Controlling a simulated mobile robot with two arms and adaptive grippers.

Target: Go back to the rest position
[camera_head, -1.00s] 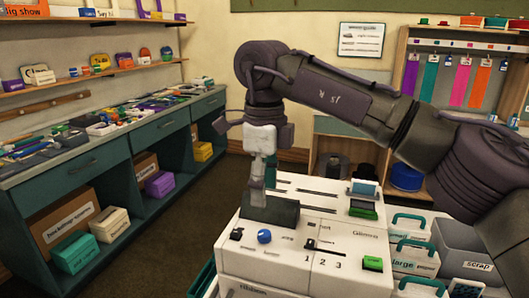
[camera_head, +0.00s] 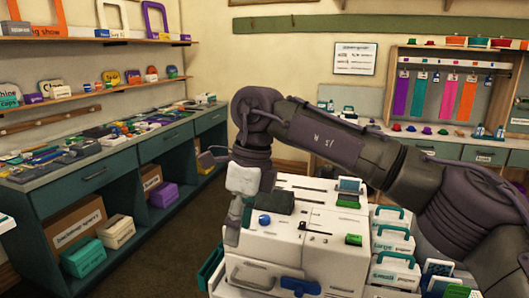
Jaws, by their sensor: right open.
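My right arm comes in from the right and reaches across the white machine (camera_head: 320,225). My right gripper (camera_head: 233,222) hangs pointing down at the left edge of the machine, in front of its side as seen here. It is open and holds nothing that I can see; its fingertips are small and partly blend with the white housing. The dark block (camera_head: 276,202) on the machine's top is to the right of the gripper, apart from it. My left gripper is not in view.
A long teal counter (camera_head: 95,172) full of small items runs along the left, with shelves above. Labelled boxes with teal handles (camera_head: 393,238) stand right of the machine. A cabinet with coloured strips (camera_head: 448,97) is at the back right. The floor (camera_head: 180,240) between counter and machine is clear.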

